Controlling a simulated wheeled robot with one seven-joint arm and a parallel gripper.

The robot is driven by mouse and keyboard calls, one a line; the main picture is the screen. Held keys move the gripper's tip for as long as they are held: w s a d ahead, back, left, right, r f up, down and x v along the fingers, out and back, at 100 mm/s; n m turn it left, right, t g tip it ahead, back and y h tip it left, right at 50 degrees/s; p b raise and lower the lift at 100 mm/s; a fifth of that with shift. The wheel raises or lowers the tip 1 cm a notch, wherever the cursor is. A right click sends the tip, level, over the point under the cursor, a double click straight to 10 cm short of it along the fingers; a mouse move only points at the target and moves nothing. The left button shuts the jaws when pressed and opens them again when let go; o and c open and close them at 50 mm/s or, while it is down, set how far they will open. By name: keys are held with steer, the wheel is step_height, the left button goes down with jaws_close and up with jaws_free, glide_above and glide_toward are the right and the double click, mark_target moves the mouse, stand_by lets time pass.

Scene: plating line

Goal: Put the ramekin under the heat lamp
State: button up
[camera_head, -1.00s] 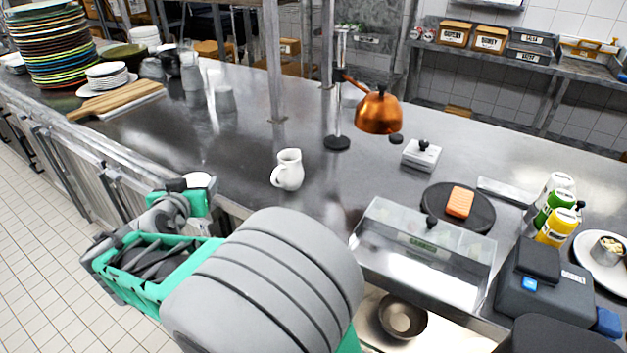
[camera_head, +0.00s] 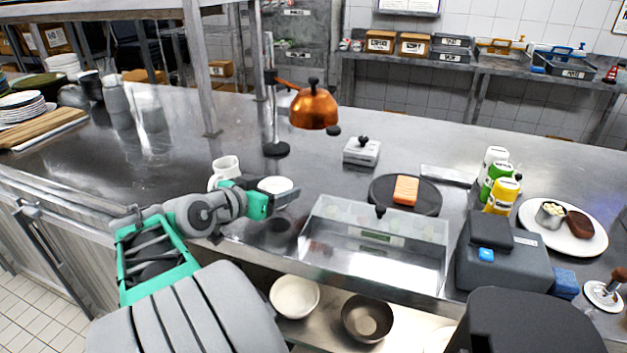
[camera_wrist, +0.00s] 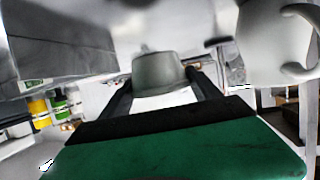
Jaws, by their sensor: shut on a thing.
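The ramekin (camera_head: 275,184) is small and white, held at my gripper (camera_head: 286,196) above the counter's front edge. My gripper is shut on it. In the wrist view the ramekin (camera_wrist: 158,72) looks grey between the two dark fingers, and the picture appears upside down. The heat lamp (camera_head: 314,108) has a copper dome on a stand with a round black base (camera_head: 276,149). It is farther back and slightly right of my gripper, and the counter under the dome is bare.
A white pitcher (camera_head: 225,167) stands just behind my gripper, partly hidden. A clear-lidded case (camera_head: 375,240) is to the right. Behind it are a black round board (camera_head: 427,203) with an orange block and a small lidded box (camera_head: 361,152). A shelf post (camera_head: 200,70) rises left of the lamp.

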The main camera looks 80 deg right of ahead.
steer(key=p, duration=0.2)
glide_above(314, 179)
steer(key=shift+a+r, duration=0.1)
steer(key=shift+a, duration=0.05)
steer(key=shift+d+f, duration=0.2)
steer(key=shift+f, duration=1.55)
steer(key=shift+f, duration=0.1)
steer(key=shift+f+b, duration=0.15)
steer(key=shift+b, duration=0.3)
steer(key=o, duration=1.5)
steer(key=shift+a, duration=0.1)
